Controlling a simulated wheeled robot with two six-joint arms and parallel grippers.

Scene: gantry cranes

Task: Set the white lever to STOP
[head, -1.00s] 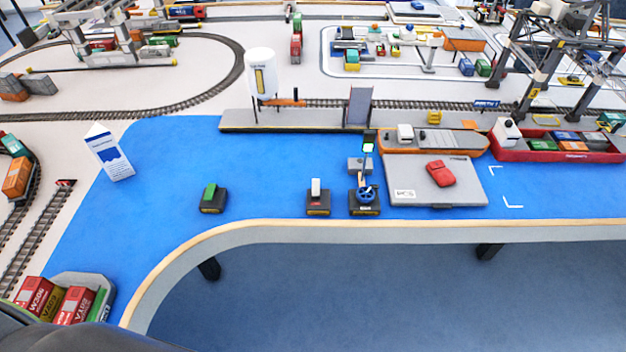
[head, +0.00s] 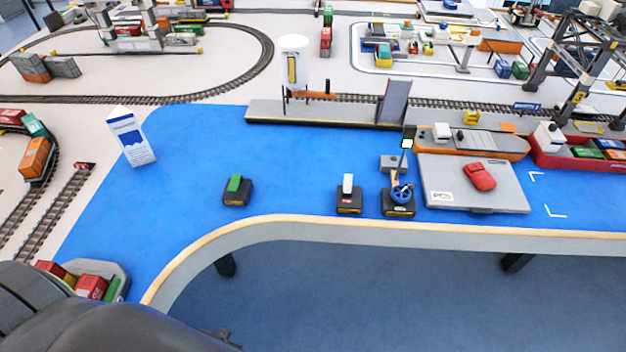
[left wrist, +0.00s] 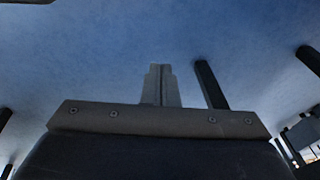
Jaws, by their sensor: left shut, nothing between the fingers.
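The white lever (head: 348,184) stands up from a small black box (head: 349,204) with a yellow label strip, near the table's front edge. The label's wording is too small to read. My left gripper (left wrist: 160,80) shows in the left wrist view with its fingers together and nothing between them, over blue floor. In the head view my left arm comes in at the bottom left, below and to the left of the lever box and well apart from it. My right gripper does not show.
A box with a green lever (head: 235,185) stands left of the white one. A box with a blue wheel (head: 402,194) stands right of it. A grey case (head: 445,197) with a red car lies further right. A milk carton (head: 131,140) stands at left. The curved table edge (head: 290,220) runs in front.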

